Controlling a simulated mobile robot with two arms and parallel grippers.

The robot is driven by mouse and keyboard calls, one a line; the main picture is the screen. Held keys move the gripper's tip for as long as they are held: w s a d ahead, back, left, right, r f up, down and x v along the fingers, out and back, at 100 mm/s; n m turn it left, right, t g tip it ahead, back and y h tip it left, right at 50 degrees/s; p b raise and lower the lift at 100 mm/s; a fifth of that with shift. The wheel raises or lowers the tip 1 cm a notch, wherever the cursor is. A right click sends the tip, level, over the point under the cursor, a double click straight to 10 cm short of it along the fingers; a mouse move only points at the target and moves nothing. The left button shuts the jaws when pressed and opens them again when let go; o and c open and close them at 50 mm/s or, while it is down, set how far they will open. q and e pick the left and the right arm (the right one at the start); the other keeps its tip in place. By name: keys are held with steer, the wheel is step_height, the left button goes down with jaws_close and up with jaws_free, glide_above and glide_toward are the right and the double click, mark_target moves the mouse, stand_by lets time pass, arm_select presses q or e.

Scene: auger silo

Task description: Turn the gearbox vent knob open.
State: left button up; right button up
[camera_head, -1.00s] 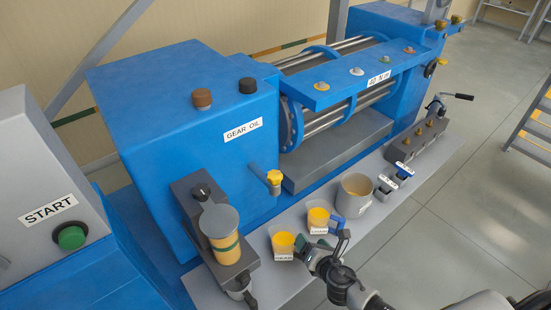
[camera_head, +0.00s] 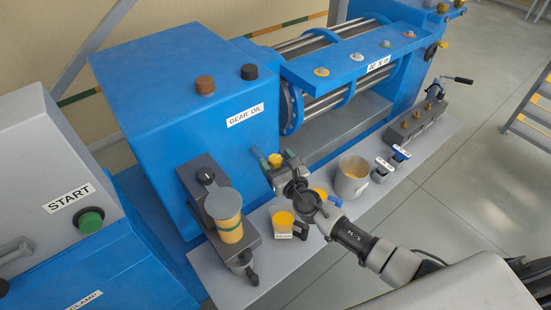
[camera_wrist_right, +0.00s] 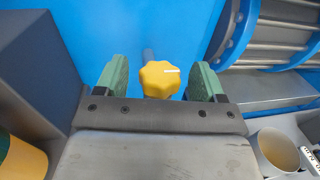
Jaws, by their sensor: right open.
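The blue gearbox (camera_head: 170,110) carries a "GEAR OIL" label. A yellow lobed knob (camera_head: 275,159) on a stem sticks out from its front face. In the right wrist view the yellow knob (camera_wrist_right: 160,79) sits between the two green fingers of my right gripper (camera_wrist_right: 159,66), with a gap on each side. My right gripper (camera_head: 273,156) is open around the knob, seemingly not touching it. The brown cap (camera_head: 205,84) and black cap (camera_head: 249,72) are on top of the gearbox. My left gripper is not in view.
A filter unit (camera_head: 224,212) stands left of the knob. The START panel (camera_head: 50,170) is at far left.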

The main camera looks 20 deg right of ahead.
steer(key=shift+w, duration=0.4)
steer(key=shift+c, duration=0.4)
